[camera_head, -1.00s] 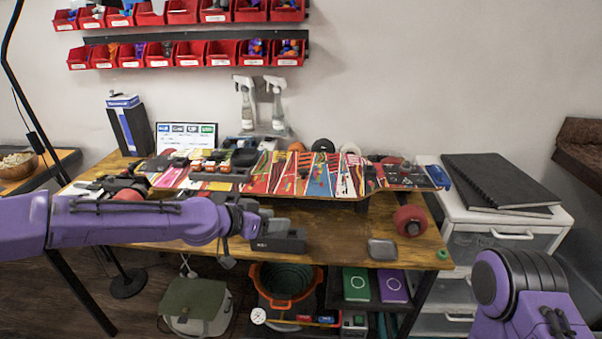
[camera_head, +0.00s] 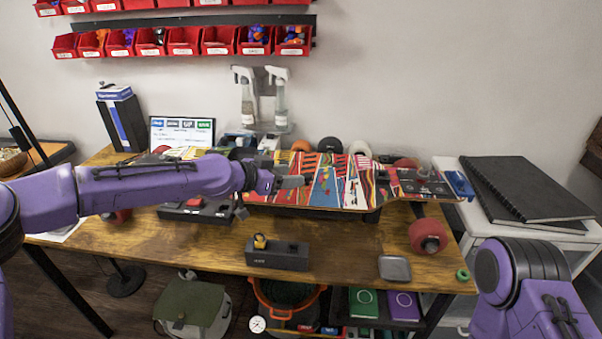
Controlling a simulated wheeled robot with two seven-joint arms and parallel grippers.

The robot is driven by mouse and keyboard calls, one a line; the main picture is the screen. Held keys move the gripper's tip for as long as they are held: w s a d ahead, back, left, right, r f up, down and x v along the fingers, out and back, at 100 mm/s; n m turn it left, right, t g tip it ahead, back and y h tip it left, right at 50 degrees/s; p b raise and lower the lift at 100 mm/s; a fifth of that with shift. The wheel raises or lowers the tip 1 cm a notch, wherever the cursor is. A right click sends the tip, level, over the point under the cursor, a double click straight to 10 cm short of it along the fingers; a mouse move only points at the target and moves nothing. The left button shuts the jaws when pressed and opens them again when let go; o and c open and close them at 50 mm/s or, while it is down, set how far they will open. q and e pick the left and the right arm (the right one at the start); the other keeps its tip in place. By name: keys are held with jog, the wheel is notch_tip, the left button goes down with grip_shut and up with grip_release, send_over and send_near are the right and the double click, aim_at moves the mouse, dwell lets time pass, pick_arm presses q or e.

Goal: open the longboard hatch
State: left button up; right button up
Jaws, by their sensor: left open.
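The longboard (camera_head: 325,184) lies across the workbench, its colourful patterned surface facing up. A red wheel (camera_head: 428,236) shows below its right end. My left gripper (camera_head: 292,182) is over the middle-left part of the board, with its fingers pointing right; from this view I cannot tell whether it touches the board. It is open, and nothing shows between its fingers. My left arm hides the board's left part. I cannot make out the hatch clearly. My right arm shows at the lower right, but its gripper is outside the picture.
A black box (camera_head: 277,256) with a small yellow-topped item stands at the bench's front. A grey flat case (camera_head: 395,268) and a green ring (camera_head: 463,274) lie to its right. Black notebooks (camera_head: 525,190) lie on the white drawer unit. Some front bench surface is bare.

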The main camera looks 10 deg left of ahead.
aim_at(306, 175)
pick_arm(q)
jog(key=x, duration=0.5)
jog(key=shift+w+d+f, duration=0.2)
jog(key=shift+d, duration=0.05)
grip_shut()
jog(key=r+g+p, duration=0.1)
jog(key=p, duration=0.3)
jog(key=w+r+n+g+p, duration=0.1)
jog(key=r+p, duration=0.1)
jog(key=p, duration=0.2)
jog(key=w+r+g+y+p, duration=0.1)
jog(key=r+p, duration=0.1)
jog(key=p, duration=0.2)
jog(key=shift+w+r+n+g, duration=0.2)
jog(key=shift+n+g, duration=0.1)
jog(key=shift+n, duration=0.1)
jog(key=shift+w+r+n+g+p, duration=0.35)
jog(key=shift+w+g+p, duration=0.15)
jog(key=shift+p, duration=0.35)
jog(key=shift+w+r+g+p, duration=0.3)
jog(key=shift+w+g+p, duration=0.1)
jog(key=shift+w+n, duration=0.1)
jog(key=shift+n, duration=0.15)
